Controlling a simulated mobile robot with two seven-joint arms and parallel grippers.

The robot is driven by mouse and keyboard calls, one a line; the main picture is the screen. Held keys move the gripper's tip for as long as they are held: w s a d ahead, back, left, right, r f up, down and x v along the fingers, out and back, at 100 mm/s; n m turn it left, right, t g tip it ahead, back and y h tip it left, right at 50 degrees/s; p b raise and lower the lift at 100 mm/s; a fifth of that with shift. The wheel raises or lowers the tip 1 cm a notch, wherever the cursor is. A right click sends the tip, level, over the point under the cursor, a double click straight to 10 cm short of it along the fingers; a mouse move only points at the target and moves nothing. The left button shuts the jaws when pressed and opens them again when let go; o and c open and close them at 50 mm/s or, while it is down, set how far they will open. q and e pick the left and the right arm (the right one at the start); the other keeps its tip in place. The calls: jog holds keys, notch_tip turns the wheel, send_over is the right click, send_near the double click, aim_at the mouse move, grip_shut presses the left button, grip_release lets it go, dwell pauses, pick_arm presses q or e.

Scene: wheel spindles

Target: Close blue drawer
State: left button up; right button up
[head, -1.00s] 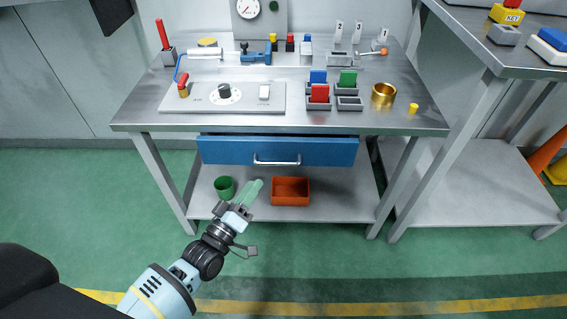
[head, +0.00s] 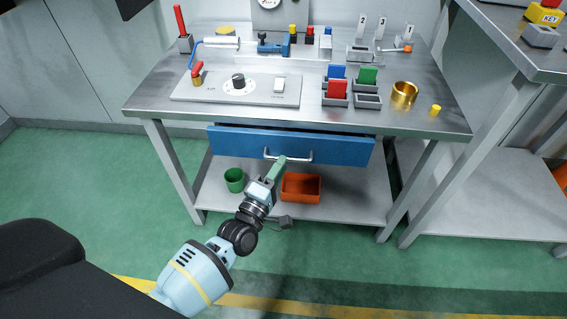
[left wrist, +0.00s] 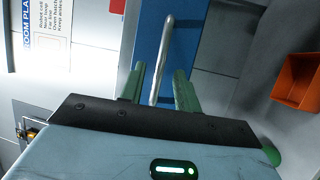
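The blue drawer (head: 345,149) sits under the workbench top, with a narrow dark gap along its upper edge, and looks slightly pulled out. Its silver bar handle (head: 300,159) runs across the front. My left gripper (head: 280,164) is just in front of the handle's left part. In the left wrist view its green fingers (left wrist: 159,80) are apart, and the handle (left wrist: 165,50) shows between them against the blue drawer front (left wrist: 149,40). I cannot tell whether a finger touches the handle. My right gripper is out of view.
An orange bin (head: 301,188) and a green cup (head: 234,179) stand on the lower shelf (head: 350,205) beneath the drawer. The bench top (head: 430,120) holds a control panel (head: 205,88), colored blocks and a brass ring (head: 404,94). A second bench stands at right.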

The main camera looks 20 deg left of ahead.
pick_arm(q)
jog(key=shift+x, duration=1.1)
grip_shut()
